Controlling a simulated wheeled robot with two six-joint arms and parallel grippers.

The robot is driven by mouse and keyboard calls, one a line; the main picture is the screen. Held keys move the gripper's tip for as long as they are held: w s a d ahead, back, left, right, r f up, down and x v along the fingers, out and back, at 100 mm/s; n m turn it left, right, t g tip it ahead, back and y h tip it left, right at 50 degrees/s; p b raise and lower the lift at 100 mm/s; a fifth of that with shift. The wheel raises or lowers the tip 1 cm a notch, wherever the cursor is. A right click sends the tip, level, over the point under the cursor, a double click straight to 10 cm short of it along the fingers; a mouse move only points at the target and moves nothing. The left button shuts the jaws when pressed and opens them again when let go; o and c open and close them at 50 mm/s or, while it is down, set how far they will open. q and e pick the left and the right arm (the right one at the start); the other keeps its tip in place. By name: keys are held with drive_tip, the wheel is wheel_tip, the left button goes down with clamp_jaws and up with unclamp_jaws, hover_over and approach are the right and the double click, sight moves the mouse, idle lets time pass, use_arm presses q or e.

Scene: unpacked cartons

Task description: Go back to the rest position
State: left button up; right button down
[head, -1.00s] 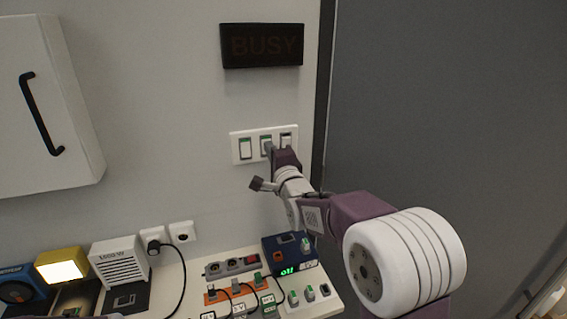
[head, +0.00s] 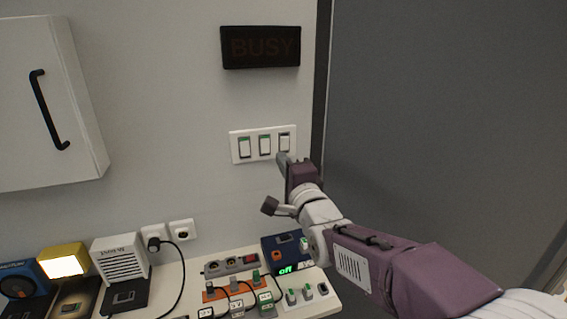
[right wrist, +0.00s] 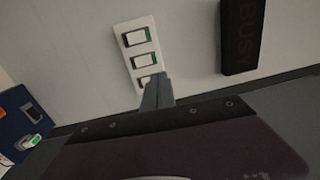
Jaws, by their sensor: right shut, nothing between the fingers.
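My right gripper (head: 284,160) is shut and empty. It is raised in front of the wall, just below the right end of a white panel with three switches (head: 241,158). In the right wrist view the shut fingers (right wrist: 157,92) overlap the lowest switch of the panel (right wrist: 133,45) and partly hide it. I cannot tell whether the fingers touch the panel. My right arm reaches in from the lower right. My left gripper is not in view.
A dark BUSY sign (head: 260,47) hangs above the switches. A grey door (head: 440,120) fills the right. A white cabinet (head: 75,110) hangs at left. Below, a table (head: 172,296) holds a blue box (head: 274,247) reading "off", a power strip (head: 230,265), a lit yellow lamp (head: 62,265) and a white speaker-like box (head: 118,255).

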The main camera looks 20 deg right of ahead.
drive_tip(key=s+f+n+g+p, duration=0.3)
drive_tip(key=s+f+g, duration=0.15)
drive_tip(key=f, duration=0.55)
drive_tip(key=s+f+n+g+p, duration=0.3)
drive_tip(key=f+g, duration=0.2)
drive_tip(key=f, duration=0.6)
drive_tip(key=s+f+n+g, duration=0.4)
drive_tip(key=s+n, duration=0.1)
drive_tip(key=s, duration=0.3)
drive_tip(key=s+f+n+g, duration=0.4)
drive_tip(key=s+f+n, duration=0.1)
drive_tip(key=s, duration=0.3)
drive_tip(key=shift+s+d+n, duration=0.15)
drive_tip(key=shift+d+n, duration=0.3)
drive_tip(key=shift+n, duration=0.25)
